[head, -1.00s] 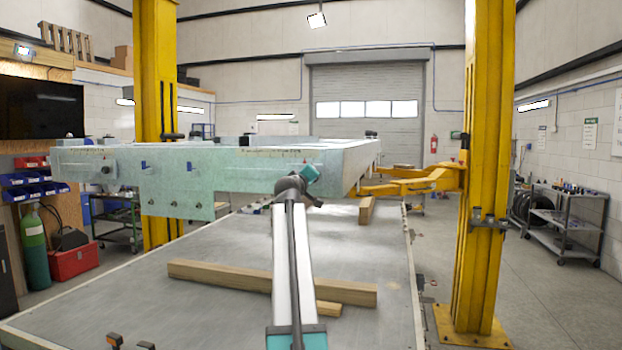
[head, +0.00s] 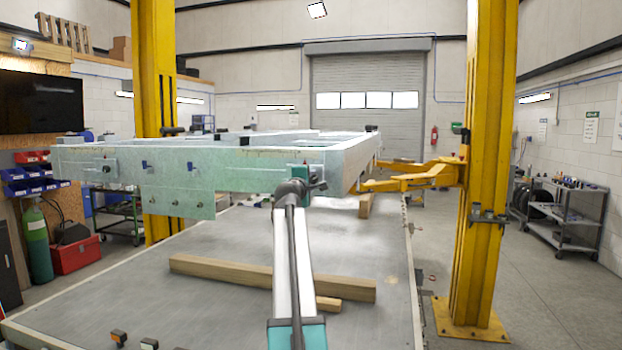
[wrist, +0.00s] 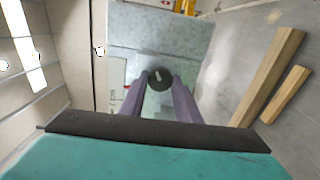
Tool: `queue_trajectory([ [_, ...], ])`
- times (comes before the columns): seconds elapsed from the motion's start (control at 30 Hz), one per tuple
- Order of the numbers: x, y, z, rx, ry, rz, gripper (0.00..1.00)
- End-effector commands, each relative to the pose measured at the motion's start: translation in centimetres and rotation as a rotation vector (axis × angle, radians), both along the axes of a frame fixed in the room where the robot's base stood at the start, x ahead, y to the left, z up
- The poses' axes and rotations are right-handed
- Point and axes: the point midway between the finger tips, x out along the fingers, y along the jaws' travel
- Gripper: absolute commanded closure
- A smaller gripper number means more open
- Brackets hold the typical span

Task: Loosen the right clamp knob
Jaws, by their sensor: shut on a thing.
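The right clamp knob (wrist: 160,76) is a round black knob with a pale mark on its face, on the grey galvanised trailer frame (wrist: 160,40). My gripper (wrist: 159,84) has one finger on each side of the knob and is shut on it. In the head view my gripper (head: 317,183) is at the right end of the front beam of the trailer frame (head: 225,168). My arm and wrist hide most of the right knob there. The left clamp knob (head: 107,168) shows at the beam's left end.
Wooden beams (head: 230,275) lie on the flat grey bed (head: 150,300) below the frame. A yellow lift post (head: 484,180) with an arm stands right, another post (head: 155,110) left. A tool trolley (head: 570,220) stands far right. The floor between is clear.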

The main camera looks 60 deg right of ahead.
Motion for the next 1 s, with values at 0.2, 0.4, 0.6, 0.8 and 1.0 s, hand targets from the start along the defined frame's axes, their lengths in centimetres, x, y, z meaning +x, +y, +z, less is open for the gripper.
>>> queue_trajectory([
  [0.2,0.01,-0.04,0.18,-0.014,0.032,0.001,0.93],
  [0.4,0.0,-0.04,0.17,-0.015,0.035,0.001,0.93],
  [0.6,0.0,-0.04,0.17,-0.015,0.034,0.0,0.59],
  [0.8,-0.01,-0.02,0.09,-0.012,0.033,0.0,0.52],
  [1.0,-0.04,0.07,0.03,-0.012,0.033,0.0,0.52],
])
